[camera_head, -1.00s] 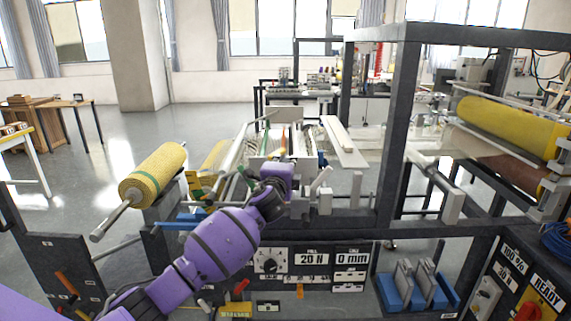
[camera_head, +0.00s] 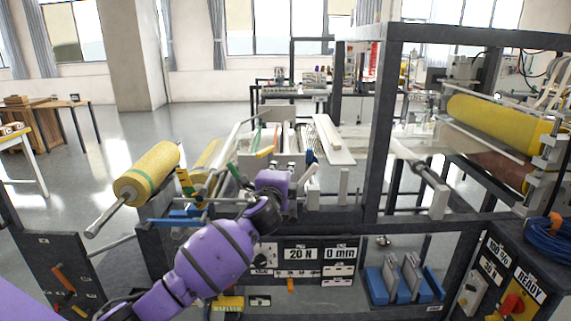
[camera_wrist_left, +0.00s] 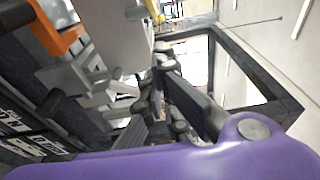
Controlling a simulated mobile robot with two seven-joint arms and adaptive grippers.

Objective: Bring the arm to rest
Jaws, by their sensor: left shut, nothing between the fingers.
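My purple left arm comes in from the lower left in the head view. Its wrist is raised in front of the lamination machine's dark frame (camera_head: 382,130). My left gripper's fingers are hidden behind the wrist in the head view. In the left wrist view my left gripper (camera_wrist_left: 165,95) shows dark linkages and is shut with nothing held. My right gripper is in neither view.
A yellow mesh roll (camera_head: 147,172) sticks out at the left on a metal shaft. A larger yellow roll (camera_head: 497,124) lies at the right. Below are a control panel (camera_head: 305,255), blue holders (camera_head: 400,285) and a coiled blue cable (camera_head: 545,243). Open floor lies at the far left.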

